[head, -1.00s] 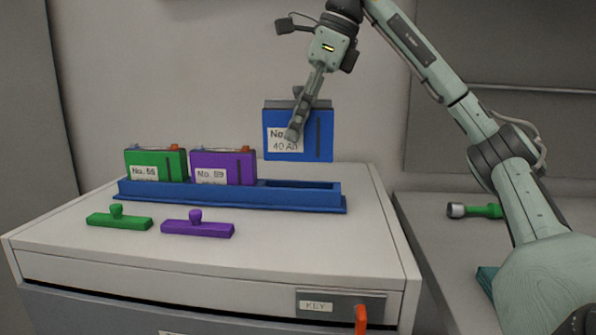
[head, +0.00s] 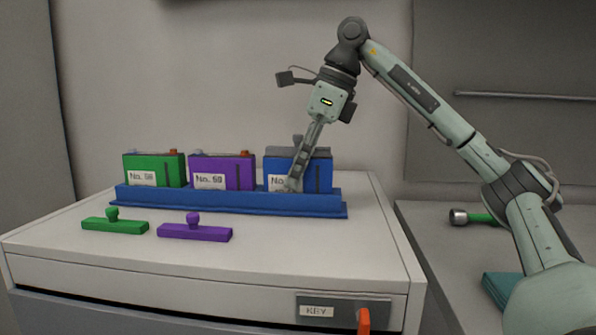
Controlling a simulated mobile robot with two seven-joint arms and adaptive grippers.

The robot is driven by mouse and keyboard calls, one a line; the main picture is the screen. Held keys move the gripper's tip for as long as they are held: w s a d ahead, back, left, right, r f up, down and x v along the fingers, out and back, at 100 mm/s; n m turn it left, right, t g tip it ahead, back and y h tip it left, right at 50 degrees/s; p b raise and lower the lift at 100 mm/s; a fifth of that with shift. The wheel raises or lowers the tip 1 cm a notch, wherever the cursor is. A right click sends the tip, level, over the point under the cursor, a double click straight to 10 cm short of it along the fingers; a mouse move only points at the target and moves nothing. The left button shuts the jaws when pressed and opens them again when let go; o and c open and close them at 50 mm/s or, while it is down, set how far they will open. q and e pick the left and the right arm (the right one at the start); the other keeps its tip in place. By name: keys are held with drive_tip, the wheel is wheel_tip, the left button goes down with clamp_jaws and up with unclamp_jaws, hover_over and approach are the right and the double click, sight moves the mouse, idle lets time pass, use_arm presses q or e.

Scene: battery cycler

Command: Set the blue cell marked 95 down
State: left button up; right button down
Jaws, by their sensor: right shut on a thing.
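The blue cell (head: 318,177) stands upright in the right-hand slot of the blue rack (head: 230,204). Its lower edge is hidden behind the rack's front wall. Its label is mostly covered by my finger, so I cannot read the number. My right gripper (head: 294,183) is shut on the blue cell, reaching down from above with a finger across its front face. My left gripper is not in view.
A green cell (head: 153,171) and a purple cell (head: 222,173) stand in the rack to the left. A green bar (head: 113,226) and a purple bar (head: 194,233), each with a knob, lie in front. An orange key (head: 364,320) sticks out of the cabinet front. A green flashlight-like tool (head: 470,217) lies on the right surface.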

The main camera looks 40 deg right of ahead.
drive_tip(key=c, duration=1.7)
unclamp_jaws()
drive_tip(key=shift+f, duration=0.15)
drive_tip(key=shift+c, duration=0.2)
drive_tip(key=o, duration=0.4)
drive_tip(key=shift+o, duration=0.2)
